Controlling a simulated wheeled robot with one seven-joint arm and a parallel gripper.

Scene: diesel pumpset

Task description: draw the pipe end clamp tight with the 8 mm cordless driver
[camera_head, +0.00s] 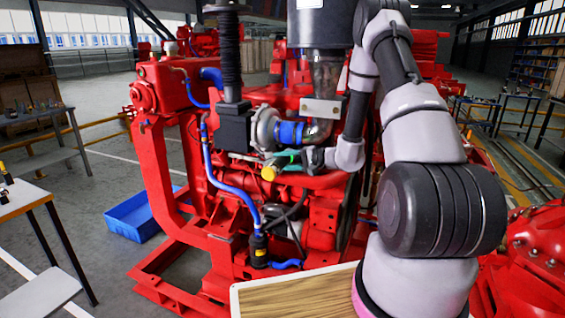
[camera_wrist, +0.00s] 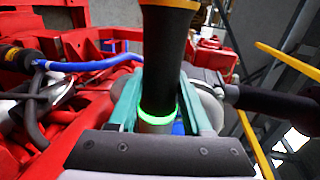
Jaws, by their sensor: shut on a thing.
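The cordless driver shows in the head view as a yellow end (camera_head: 269,173) beside my gripper (camera_head: 288,158). In the wrist view its dark round body (camera_wrist: 158,65) stands between the teal fingers of my gripper (camera_wrist: 160,103), with a lit green ring low on it and a yellow-orange end at the top. My gripper is shut on the driver. It is just below a short blue hose (camera_head: 290,133) that joins the turbocharger (camera_head: 263,130) to a dark metal pipe (camera_head: 325,85). The pipe end clamp is too small to tell apart, and the driver's working tip is hidden.
The red engine (camera_head: 320,215) surrounds my gripper closely, with a long blue hose (camera_head: 222,185) in front. A wooden-topped table (camera_head: 290,298) stands nearest me. A blue bin (camera_head: 140,215) lies on the floor at left, near a side table (camera_head: 20,198).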

